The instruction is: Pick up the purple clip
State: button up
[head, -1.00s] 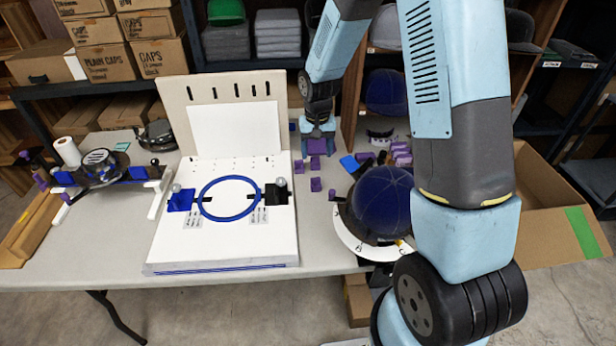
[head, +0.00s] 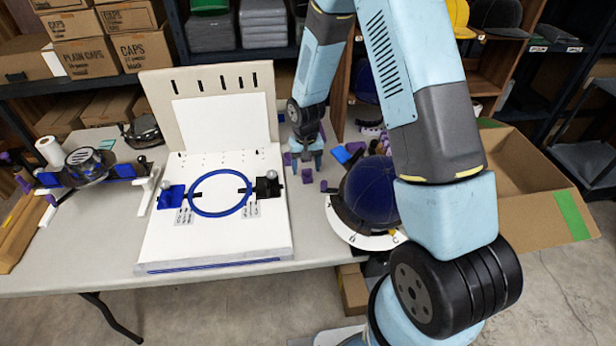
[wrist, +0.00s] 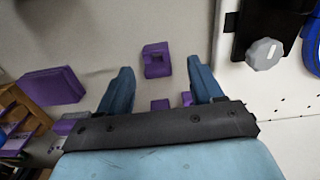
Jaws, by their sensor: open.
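Several purple pieces lie on the table to the right of the white board. A small purple clip with a square notch (wrist: 157,60) lies on the table in the wrist view, just beyond the gap between the fingertips. In the head view, small purple clips (head: 307,176) lie just in front of my gripper (head: 305,158). My gripper (wrist: 158,75) is open and empty, fingers down. Two more purple pieces (wrist: 160,104) show between the fingers near the palm, partly hidden by it. I cannot tell which piece is the named clip.
A larger purple block (wrist: 52,85) lies left in the wrist view. The white board (head: 215,240) with a blue hoop (head: 192,208) and black clamp (head: 268,187) stands left. A navy cap (head: 371,190) on a round stand is close on the right. An open carton (head: 530,210) stands farther right.

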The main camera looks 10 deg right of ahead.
aim_at(307, 170)
jog(key=shift+w+d+f, duration=0.1)
jog(key=shift+d+f, duration=0.05)
jog(key=shift+f, duration=1.85)
jog(key=shift+c, duration=0.4)
jog(key=c, duration=1)
jog(key=shift+r, duration=0.15)
notch_tip(307, 170, up, 10)
jog(key=shift+f, duration=0.1)
